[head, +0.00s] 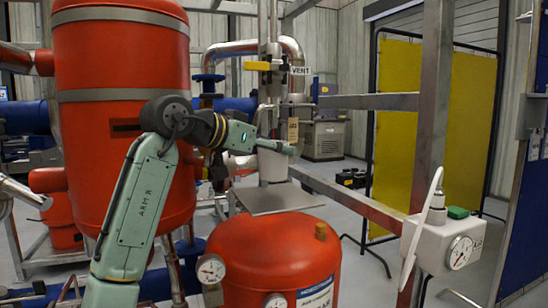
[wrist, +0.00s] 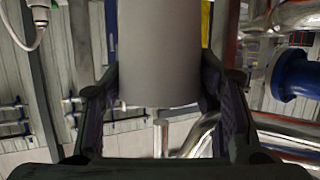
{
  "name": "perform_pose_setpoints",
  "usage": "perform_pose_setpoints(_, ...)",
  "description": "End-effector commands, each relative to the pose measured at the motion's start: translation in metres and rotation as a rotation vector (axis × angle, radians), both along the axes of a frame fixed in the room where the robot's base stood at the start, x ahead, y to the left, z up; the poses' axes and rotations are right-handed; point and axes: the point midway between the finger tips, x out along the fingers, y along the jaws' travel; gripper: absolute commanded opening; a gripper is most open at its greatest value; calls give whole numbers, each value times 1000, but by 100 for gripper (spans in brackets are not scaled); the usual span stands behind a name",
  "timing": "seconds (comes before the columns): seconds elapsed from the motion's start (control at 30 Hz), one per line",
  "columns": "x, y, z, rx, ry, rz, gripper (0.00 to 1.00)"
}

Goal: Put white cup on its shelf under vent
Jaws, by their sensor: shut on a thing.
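I cannot tell whether the cup's base touches the plate. In the wrist view the cup (wrist: 158,50) looks plain light grey and stands between the two dark fingers of my gripper (wrist: 160,82), which are closed on its sides. Part of the cup is hidden by the gripper in the head view.
A large red tank (head: 120,115) stands left, close to my arm. A red vessel with gauges (head: 265,255) is below the plate. A vertical pipe rises behind the cup. A grey frame post (head: 432,110) and a white gauge box (head: 442,243) are at right.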

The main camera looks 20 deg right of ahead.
Motion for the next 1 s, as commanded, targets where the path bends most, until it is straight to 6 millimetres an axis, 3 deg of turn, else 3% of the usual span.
perform_pose_setpoints(0.13, 4, -8, -3, 0, 0, 2, 32)
perform_pose_setpoints(0.4, 4, -7, -35, -1, 0, 1, 32)
perform_pose_setpoints(0.77, 4, -8, -40, -1, 0, 0, 32)
perform_pose_setpoints(0.8, 4, -8, -40, -1, 0, 0, 56)
perform_pose_setpoints(1.0, 4, -8, -39, -1, -1, 1, 64)
